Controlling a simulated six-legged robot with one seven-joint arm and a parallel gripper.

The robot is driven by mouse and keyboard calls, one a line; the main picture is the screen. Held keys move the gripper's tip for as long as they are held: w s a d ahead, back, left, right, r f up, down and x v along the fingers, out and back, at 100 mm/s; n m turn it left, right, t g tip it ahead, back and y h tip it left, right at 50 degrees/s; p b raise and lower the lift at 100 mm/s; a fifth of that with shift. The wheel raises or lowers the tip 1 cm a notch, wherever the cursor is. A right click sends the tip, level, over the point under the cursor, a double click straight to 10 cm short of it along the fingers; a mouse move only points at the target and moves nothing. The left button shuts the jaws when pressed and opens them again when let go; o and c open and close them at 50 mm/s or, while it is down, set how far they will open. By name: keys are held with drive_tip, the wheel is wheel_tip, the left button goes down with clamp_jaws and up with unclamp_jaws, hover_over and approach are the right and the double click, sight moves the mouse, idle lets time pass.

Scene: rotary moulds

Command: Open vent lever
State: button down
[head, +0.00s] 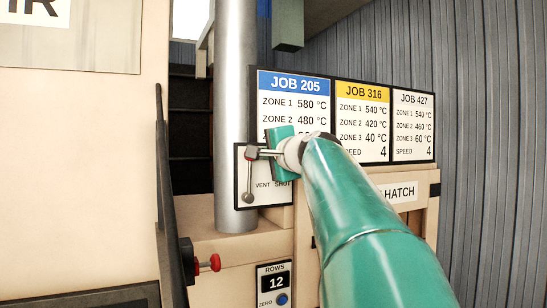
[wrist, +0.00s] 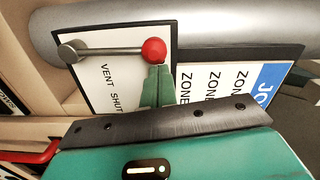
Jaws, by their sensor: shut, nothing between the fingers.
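The vent lever (head: 249,177) is a grey rod on a white panel with a dark frame, labelled VENT SHUT. Its round pivot is at the bottom and its rod points up to a red ball knob (head: 252,152). In the wrist view the lever rod (wrist: 108,50) lies across the upper left, ending in the red knob (wrist: 153,50). My gripper (wrist: 160,72) is shut and empty, with its green fingertips right beside the knob, on the label side. Whether they touch it I cannot tell. In the head view my gripper (head: 265,153) is partly hidden by its own body.
A silver pipe (head: 236,100) stands upright behind the panel. Job cards (head: 293,90) hang to its right. A red knob (head: 208,263) juts out below left, near a dark upright bar (head: 167,190). A ROWS counter (head: 274,282) sits below, and a HATCH label (head: 400,191) is at right.

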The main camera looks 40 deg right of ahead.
drive_tip(key=shift+w+a+r+n, duration=0.1)
drive_tip(key=shift+a+n, duration=0.2)
idle(0.5)
